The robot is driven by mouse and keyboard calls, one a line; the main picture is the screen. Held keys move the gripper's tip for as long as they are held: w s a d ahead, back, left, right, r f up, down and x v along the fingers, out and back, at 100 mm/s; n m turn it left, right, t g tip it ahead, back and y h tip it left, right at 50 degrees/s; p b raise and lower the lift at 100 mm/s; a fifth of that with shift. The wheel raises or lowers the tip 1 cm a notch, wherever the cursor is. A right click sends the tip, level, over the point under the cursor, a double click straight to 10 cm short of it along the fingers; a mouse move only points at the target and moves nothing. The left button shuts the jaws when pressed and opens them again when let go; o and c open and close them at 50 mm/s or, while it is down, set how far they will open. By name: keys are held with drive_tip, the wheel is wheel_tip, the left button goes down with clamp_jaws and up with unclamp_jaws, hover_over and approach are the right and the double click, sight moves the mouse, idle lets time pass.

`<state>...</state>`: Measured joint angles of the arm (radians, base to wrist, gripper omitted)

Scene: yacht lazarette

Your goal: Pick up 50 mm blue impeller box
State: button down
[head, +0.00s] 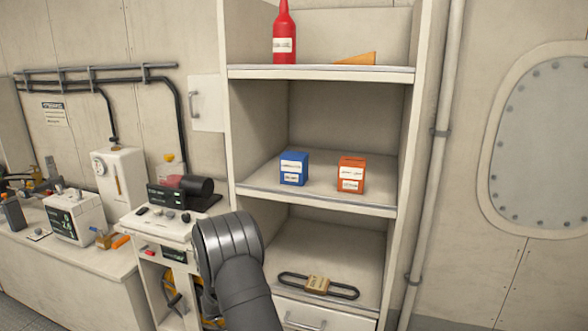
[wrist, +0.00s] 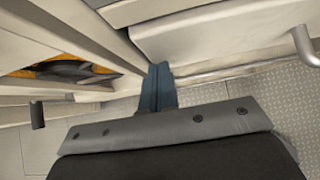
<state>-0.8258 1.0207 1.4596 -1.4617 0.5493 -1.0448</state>
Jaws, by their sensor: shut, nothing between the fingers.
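The blue impeller box (head: 293,168) stands upright on the middle shelf of the open cabinet, with white labels on its front. An orange box (head: 351,174) of similar size stands to its right, a small gap apart. My gripper (wrist: 158,80) shows in the wrist view with its blue-grey fingers together and empty, pointing down past a drawer front toward the floor. In the head view my dark arm is at the lower middle, below and left of the blue box, and my gripper is hidden there. The blue box is not in the wrist view.
The middle shelf (head: 312,200) has free room around the boxes. A red bottle (head: 284,35) and orange wedge (head: 356,58) are on the shelf above. A belt with a tan block (head: 317,285) lies below. The cabinet door (head: 206,103) stands open at left, beside a bench.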

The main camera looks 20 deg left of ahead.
sight(294, 161)
drive_tip(key=c, duration=2.2)
unclamp_jaws()
drive_tip(key=shift+w+r, duration=0.2)
drive_tip(key=shift+c, duration=1.2)
unclamp_jaws()
drive_tip(key=shift+d+f, duration=0.1)
drive_tip(key=shift+d, duration=0.05)
wheel_tip(294, 161, up, 11)
drive_tip(key=a+t+y, duration=0.1)
drive_tip(key=t, duration=0.1)
drive_tip(key=s+d+r+t, duration=0.2)
drive_tip(key=d+r, duration=0.3)
drive_tip(key=r, duration=0.7)
drive_tip(key=s+d+r+t, duration=0.1)
drive_tip(key=d+r+t, duration=0.3)
drive_tip(key=r, duration=0.9)
drive_tip(key=s+d+r+t, duration=0.15)
drive_tip(key=d+r, duration=0.45)
drive_tip(key=r, duration=0.6)
drive_tip(key=shift+g, duration=0.25)
drive_tip(key=w, duration=1.1)
drive_tip(key=w+a, duration=0.1)
drive_tip(key=w, duration=0.5)
drive_tip(key=shift+a+f, duration=0.1)
drive_tip(key=shift+f, duration=0.1)
